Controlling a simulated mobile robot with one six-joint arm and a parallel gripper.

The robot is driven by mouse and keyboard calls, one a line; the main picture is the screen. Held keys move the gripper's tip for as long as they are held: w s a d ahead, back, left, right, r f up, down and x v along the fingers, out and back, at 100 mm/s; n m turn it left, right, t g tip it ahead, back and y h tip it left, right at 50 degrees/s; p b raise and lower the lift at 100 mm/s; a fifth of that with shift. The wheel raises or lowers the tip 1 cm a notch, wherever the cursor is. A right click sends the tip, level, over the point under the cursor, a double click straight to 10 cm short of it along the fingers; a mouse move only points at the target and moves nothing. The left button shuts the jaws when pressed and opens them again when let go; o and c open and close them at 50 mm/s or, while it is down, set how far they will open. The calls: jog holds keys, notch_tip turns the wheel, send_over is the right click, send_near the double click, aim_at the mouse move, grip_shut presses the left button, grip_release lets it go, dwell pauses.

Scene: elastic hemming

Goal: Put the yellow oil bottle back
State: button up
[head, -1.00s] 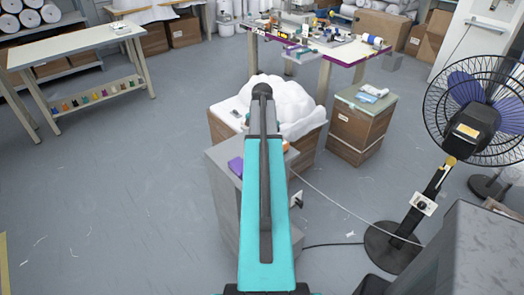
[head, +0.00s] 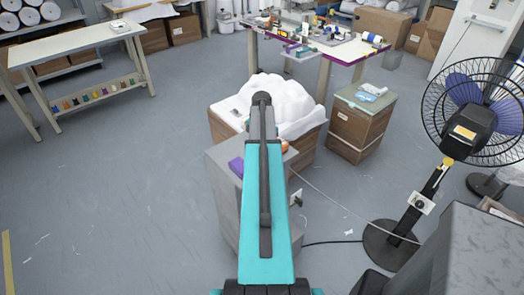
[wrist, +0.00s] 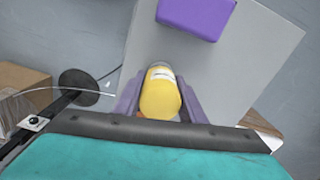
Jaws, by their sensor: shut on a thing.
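The yellow oil bottle (wrist: 160,98), with a white label near its far end, sits between the purple fingers of my gripper (wrist: 160,88) in the wrist view. The gripper is shut on it. Behind the bottle is the pale grey top of a cabinet (wrist: 255,65). I cannot tell whether the bottle touches that top. In the head view my arm hides the gripper and the bottle.
A purple block (wrist: 195,15) lies on the grey cabinet (head: 222,200). A box of white cloth (head: 282,100) stands behind it. A wooden box (head: 360,125) and a fan (head: 470,130) with a cable are on the right.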

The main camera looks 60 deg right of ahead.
jog(key=shift+f, duration=0.15)
jog(key=o, duration=1.2)
jog(key=shift+r+b, duration=1.35)
jog(key=shift+r, duration=0.9)
jog(key=shift+s+r+b, duration=0.1)
jog(key=shift+r+b, duration=0.75)
jog(key=shift+r, duration=3.75)
jog(key=shift+a, duration=0.1)
